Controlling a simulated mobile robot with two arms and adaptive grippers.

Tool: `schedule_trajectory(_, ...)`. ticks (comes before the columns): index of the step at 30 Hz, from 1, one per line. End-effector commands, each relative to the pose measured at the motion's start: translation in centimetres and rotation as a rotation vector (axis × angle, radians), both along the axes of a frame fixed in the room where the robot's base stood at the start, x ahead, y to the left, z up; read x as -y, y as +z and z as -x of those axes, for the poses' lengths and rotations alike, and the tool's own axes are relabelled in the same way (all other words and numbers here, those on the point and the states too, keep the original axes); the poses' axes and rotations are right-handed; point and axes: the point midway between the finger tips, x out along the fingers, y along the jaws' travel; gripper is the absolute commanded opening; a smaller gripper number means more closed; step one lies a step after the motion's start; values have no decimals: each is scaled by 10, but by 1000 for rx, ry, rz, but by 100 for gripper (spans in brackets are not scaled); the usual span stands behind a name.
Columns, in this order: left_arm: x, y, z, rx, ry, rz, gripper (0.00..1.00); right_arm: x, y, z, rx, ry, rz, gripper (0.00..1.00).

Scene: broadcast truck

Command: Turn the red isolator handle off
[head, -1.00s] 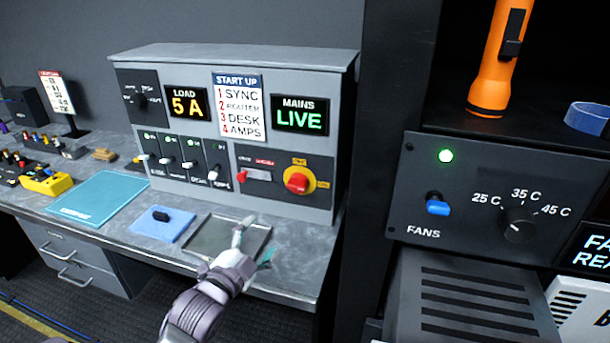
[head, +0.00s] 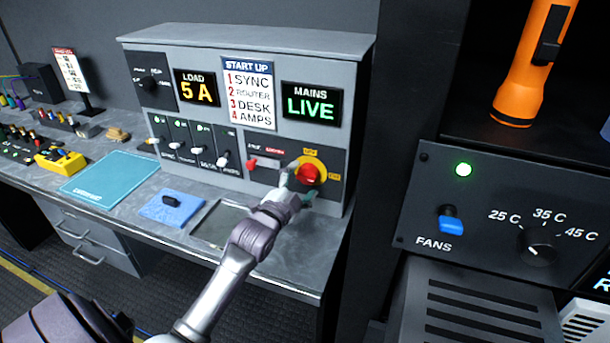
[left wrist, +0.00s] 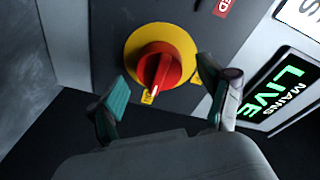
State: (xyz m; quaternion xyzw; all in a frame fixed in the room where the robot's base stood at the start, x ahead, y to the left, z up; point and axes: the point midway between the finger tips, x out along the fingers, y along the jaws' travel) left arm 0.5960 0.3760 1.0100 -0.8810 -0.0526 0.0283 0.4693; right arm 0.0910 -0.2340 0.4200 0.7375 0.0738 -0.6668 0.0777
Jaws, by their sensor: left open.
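The red isolator handle (head: 309,174) sits on a round yellow plate at the lower right of the grey power panel (head: 358,60). In the left wrist view the red handle (left wrist: 158,70) shows whole on its yellow plate (left wrist: 133,45), between and beyond my fingertips. My left gripper (head: 298,190) is just in front of and below the handle, open and empty. It also shows in the left wrist view (left wrist: 168,100), its teal-padded fingers spread to either side of the handle, apparently not touching it. The mains display (head: 311,108) reads LIVE. My right gripper is not in view.
A small red switch (head: 252,164) lies left of the handle, with several white breaker levers (head: 197,150) further left. A shallow tray (head: 212,228) and a blue pad (head: 172,207) lie on the counter below. The dark rack with the fans panel (head: 425,205) stands close on the right.

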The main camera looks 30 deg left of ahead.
Motion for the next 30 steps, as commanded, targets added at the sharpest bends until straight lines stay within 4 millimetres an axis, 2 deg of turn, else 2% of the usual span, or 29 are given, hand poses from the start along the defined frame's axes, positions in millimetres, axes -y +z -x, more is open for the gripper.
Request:
schedule_trajectory(5, -2, 0, -15, 1, -1, 0, 80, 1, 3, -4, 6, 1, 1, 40)
schedule_trajectory(14, -2, 0, -17, 0, -1, -1, 80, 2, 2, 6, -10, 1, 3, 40)
schedule_trajectory(17, -2, 0, -17, 0, -1, -1, 66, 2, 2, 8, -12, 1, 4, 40)
schedule_trajectory(25, -2, 0, -17, 0, 0, 0, 21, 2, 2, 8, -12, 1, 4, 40)
schedule_trajectory(30, -2, 0, -17, 1, 0, 6, 19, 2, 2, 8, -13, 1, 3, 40)
